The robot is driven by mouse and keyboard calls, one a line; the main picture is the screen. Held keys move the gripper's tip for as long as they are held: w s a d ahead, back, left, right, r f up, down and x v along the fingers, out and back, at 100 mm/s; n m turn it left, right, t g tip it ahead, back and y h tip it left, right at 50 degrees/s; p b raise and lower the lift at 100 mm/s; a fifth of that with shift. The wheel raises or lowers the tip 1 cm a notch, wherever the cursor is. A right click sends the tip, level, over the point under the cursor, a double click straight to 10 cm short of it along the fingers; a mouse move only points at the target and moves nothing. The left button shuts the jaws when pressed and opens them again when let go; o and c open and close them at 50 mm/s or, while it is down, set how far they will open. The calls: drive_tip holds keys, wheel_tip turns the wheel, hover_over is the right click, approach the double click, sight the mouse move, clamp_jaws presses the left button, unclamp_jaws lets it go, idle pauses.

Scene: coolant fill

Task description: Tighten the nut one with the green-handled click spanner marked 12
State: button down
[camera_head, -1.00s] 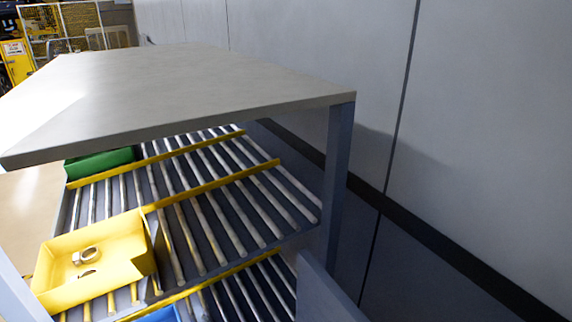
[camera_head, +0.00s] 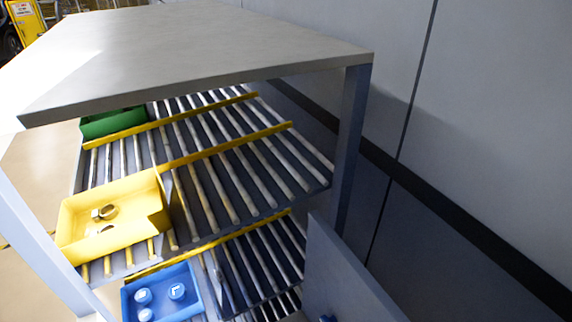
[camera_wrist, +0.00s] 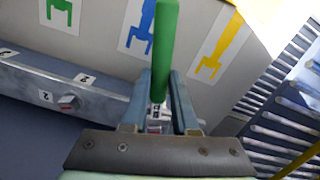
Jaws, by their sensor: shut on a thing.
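In the wrist view my gripper (camera_wrist: 160,88) is shut on the green-handled spanner (camera_wrist: 165,42). Its green handle points up and away from between the two fingers. A small pale label shows on it near the finger bases, too small to read. A grey metal bar (camera_wrist: 108,94) lies to the left with white number tags, among them a 2. A bolt head or nut (camera_wrist: 67,101) sticks out of the bar beside a tag. I cannot make out a nut marked one. My gripper does not show in the head view.
A pale panel (camera_wrist: 108,32) carries green, blue and yellow spanner outlines. A roller rack (camera_head: 235,162) stands below a grey top (camera_head: 200,50). It holds a yellow bin (camera_head: 135,235) with ring-like parts, a green bin (camera_head: 113,122) and a blue bin (camera_head: 165,283) with round blue parts.

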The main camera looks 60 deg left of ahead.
drive_tip(key=shift+s+a+m, duration=0.1)
drive_tip(key=shift+a+m, duration=0.55)
drive_tip(key=shift+m, duration=0.05)
drive_tip(key=shift+a, duration=0.1)
drive_tip(key=shift+a+m+p, duration=0.3)
drive_tip(key=shift+a+m, duration=0.3)
drive_tip(key=shift+m, duration=0.2)
drive_tip(key=shift+a, duration=0.1)
drive_tip(key=shift+a+m, duration=0.6)
drive_tip(key=shift+m, duration=0.2)
drive_tip(key=shift+a, duration=0.1)
